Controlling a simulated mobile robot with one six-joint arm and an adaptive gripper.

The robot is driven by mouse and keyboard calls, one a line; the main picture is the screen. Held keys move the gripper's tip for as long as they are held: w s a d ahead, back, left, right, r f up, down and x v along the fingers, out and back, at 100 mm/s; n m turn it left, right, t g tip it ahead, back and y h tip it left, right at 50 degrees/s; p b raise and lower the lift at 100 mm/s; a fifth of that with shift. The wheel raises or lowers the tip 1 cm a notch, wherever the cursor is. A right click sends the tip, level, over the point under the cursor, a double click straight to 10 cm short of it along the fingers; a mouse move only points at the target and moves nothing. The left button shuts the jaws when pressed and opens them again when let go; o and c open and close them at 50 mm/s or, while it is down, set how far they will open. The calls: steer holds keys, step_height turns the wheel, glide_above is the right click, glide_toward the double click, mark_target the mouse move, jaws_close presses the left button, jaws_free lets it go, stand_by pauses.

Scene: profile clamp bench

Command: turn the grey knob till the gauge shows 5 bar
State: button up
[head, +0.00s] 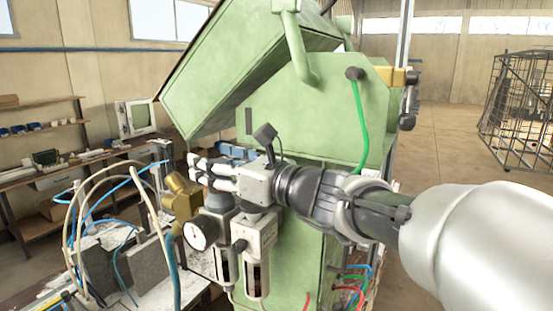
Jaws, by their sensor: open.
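The round white gauge (202,233) sits on the front of an air regulator unit, left of centre. Its needle and numbers are too small to read. A dark grey knob (217,202) stands on top of this unit, just above and right of the gauge. My gripper (200,170) reaches in from the right with its fingers pointing left, open. It appears just above the knob in the picture. I cannot tell whether the fingers touch the knob, and part of its top is hidden behind them.
A green machine (320,110) stands close behind my gripper. A brass fitting (182,196) is left of the knob. Looped hoses (135,170) rise over the grey blocks at the left. A second grey unit (256,240) hangs beside the gauge. The floor at right is open before a wire cage (520,100).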

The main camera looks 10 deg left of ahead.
steer(key=shift+c, duration=0.5)
steer(key=c, duration=1)
steer(key=t+b, duration=0.1)
steer(key=b, duration=0.1)
steer(key=m+t+h+b, duration=0.1)
steer(key=b, duration=0.1)
steer(key=shift+s+a+f+m+h, duration=0.1)
steer(key=shift+s+f+m+h, duration=0.05)
steer(key=shift+m+h, duration=0.15)
steer(key=shift+m+t+h+b, duration=0.4)
steer(key=shift+m+t+b, duration=0.15)
steer(key=shift+b, duration=0.35)
steer(key=shift+r+m+t+h, duration=0.2)
steer(key=shift+m+t+h, duration=0.1)
steer(key=shift+t, duration=0.15)
steer(key=o, duration=1.1)
